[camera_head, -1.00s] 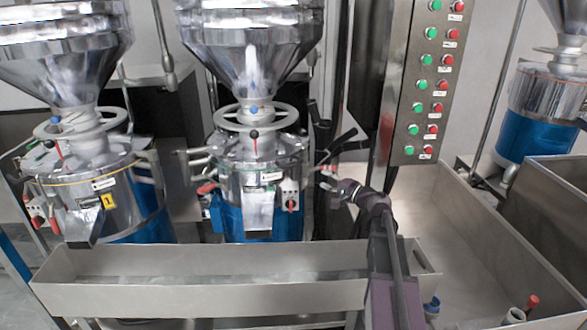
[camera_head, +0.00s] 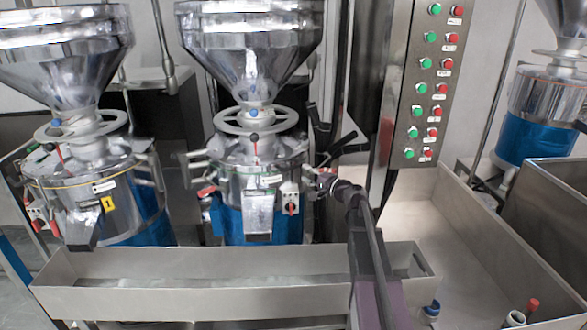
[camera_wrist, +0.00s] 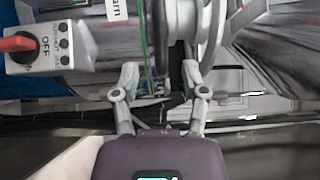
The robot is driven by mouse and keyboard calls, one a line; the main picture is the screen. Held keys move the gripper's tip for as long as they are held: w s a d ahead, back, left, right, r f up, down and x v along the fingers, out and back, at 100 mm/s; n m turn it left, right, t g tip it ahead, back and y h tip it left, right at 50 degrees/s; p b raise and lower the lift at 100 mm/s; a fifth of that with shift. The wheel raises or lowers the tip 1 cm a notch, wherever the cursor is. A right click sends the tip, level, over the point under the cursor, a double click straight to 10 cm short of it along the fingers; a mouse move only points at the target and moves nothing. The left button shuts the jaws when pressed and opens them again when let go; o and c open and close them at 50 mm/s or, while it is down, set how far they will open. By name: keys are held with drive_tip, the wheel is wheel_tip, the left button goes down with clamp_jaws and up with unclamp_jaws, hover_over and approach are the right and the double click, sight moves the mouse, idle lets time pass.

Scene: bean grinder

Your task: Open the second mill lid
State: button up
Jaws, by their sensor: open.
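The second mill (camera_head: 230,180) is the middle one, a steel drum with a blue lower body. Its lid (camera_head: 215,168) sits on the drum under the hopper and looks closed. My gripper (camera_head: 326,181) is at the right side of this mill, near the lid's edge. In the wrist view my gripper (camera_wrist: 160,75) is open, its two fingers apart. Ahead of and between the fingertips is the mill's edge with a green seam (camera_wrist: 142,40) and a grey metal fitting (camera_wrist: 208,30). I cannot tell whether the fingers touch it.
A switch box marked OFF (camera_wrist: 45,48) is left in the wrist view. A steel trough (camera_head: 200,290) runs in front of the mills. Another mill (camera_head: 95,205) stands left. A button panel (camera_head: 418,85) rises to the right, above a wide steel tray (camera_head: 440,215).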

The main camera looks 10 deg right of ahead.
sight(295, 168)
drive_tip(key=shift+x, duration=3)
clamp_jaws()
